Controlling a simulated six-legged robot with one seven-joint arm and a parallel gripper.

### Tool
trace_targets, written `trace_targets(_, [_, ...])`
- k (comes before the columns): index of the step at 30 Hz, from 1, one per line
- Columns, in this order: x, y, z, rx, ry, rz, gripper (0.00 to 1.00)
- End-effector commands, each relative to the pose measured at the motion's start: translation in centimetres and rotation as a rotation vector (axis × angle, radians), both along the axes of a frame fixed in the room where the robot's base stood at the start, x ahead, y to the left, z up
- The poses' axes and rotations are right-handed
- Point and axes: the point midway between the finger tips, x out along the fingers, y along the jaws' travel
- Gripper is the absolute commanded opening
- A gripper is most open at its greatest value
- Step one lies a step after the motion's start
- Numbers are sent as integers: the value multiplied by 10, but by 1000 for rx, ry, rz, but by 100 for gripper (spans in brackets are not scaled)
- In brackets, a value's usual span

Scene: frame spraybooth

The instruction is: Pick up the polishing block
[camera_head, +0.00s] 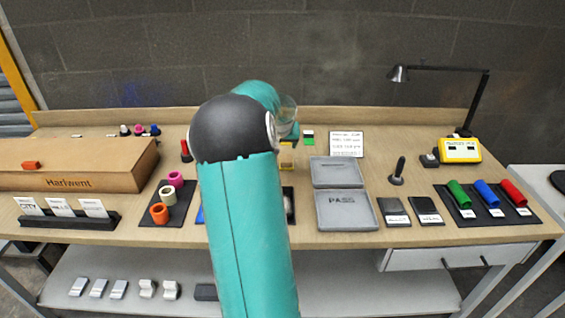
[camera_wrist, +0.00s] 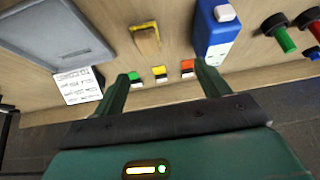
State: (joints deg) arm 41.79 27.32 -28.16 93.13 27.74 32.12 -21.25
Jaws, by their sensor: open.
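A small tan block with a yellow edge (camera_wrist: 146,38) lies on the bench in the wrist view; it looks like the polishing block, though no label on it can be read. In the head view a yellowish piece (camera_head: 286,157) shows just right of my arm, partly hidden. My gripper (camera_wrist: 162,72) is open and empty, its two fingers spread apart above the bench. The block appears beyond the fingertips, between their lines and apart from both. In the head view my arm hides the fingers.
Green, yellow and orange tags (camera_wrist: 187,68) and a white card (camera_wrist: 77,86) lie near the fingers. A desk lamp (camera_head: 398,74) rises at the back right.

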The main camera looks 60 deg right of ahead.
Motion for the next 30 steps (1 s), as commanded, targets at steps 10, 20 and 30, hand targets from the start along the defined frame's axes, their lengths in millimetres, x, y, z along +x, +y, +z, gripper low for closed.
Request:
trace_targets(10, [-5, -36, -40, -12, 16, -27, 75])
trace_targets(20, [9, -58, -79, -14, 14, -23, 75])
trace_targets(30, [17, -77, -114, -11, 15, -23, 75])
